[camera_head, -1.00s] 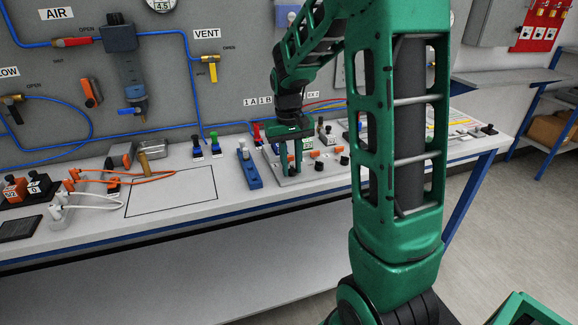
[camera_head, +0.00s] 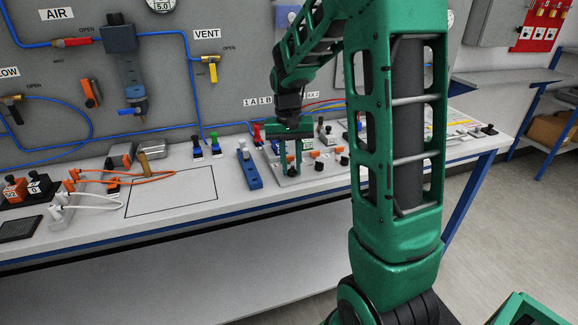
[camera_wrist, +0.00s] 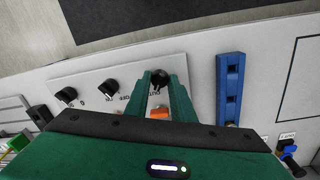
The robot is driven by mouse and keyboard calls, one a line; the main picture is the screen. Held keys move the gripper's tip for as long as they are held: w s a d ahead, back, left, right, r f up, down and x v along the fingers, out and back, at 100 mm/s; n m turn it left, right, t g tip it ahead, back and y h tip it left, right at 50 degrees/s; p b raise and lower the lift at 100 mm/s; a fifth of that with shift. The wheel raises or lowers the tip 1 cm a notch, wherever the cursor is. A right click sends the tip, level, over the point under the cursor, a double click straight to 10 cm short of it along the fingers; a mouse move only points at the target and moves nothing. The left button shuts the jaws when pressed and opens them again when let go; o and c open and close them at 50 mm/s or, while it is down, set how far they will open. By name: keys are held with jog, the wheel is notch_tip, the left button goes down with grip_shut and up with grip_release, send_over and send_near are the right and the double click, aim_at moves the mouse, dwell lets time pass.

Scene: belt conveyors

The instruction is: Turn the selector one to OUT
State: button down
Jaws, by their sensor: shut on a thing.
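My gripper (camera_head: 291,170) points down at the left end of a pale panel plate (camera_wrist: 132,75) on the bench. In the wrist view its two green fingers (camera_wrist: 161,84) are shut on a black selector knob (camera_wrist: 160,75), the one at the plate's end. The fingers hide much of the knob, so its pointing direction and its marks cannot be read. Two more black knobs, a middle one (camera_wrist: 108,88) and a far one (camera_wrist: 67,96), stand along the same plate with small printed marks. An orange piece (camera_wrist: 158,113) shows between the fingers.
A blue block (camera_wrist: 230,88) with holes lies beside the plate; it also shows in the head view (camera_head: 249,168). Red, green and blue connectors stand behind. An empty outlined square (camera_head: 171,193) lies to the left. Blue tubing runs along the back panel.

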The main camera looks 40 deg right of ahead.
jog(key=c, duration=1.5)
grip_release()
jog(key=shift+a, duration=0.15)
jog(key=shift+r, duration=0.15)
jog(key=r, duration=1)
jog(key=shift+w+a+r, duration=0.2)
jog(key=shift+w+r, duration=0.05)
